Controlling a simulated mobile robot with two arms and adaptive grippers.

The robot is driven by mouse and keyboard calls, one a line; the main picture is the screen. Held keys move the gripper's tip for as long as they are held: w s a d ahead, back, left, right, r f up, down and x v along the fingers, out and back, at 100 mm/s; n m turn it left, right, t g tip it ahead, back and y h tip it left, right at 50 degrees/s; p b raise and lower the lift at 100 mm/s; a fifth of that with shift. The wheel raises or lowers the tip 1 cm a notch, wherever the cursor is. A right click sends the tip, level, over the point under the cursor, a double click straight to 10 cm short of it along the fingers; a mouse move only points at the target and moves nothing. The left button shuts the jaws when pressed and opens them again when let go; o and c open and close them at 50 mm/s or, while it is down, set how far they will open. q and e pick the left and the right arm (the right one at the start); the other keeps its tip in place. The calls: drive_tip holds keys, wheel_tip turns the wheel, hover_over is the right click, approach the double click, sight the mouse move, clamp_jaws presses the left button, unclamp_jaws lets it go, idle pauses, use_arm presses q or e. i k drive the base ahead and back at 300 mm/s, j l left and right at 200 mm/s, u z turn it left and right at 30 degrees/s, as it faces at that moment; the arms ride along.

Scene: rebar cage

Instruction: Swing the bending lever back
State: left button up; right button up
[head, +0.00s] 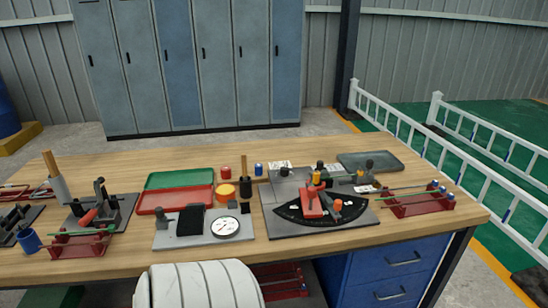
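The bending device stands on the workbench right of the middle, on a grey base plate (270,219). It has a black fan-shaped scale (320,216) with pale marks along its curved front edge. A red lever part (311,204) lies over the scale and points toward the front. Yellow-orange pieces stand at its back end, and an orange-red knob (338,204) sits to its right. Which of these is the lever's handle is too small to tell. Neither of my grippers is in view.
On the wooden workbench (420,232), a plate with a round dial gauge (225,227) stands left of the bender. A red tray (176,199) lies behind the gauge. A red rack with rods (417,205) stands at the right. Clamps and a blue cup (29,240) are at the left.

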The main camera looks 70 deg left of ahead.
sight(311, 192)
drive_tip(key=u, duration=1.9)
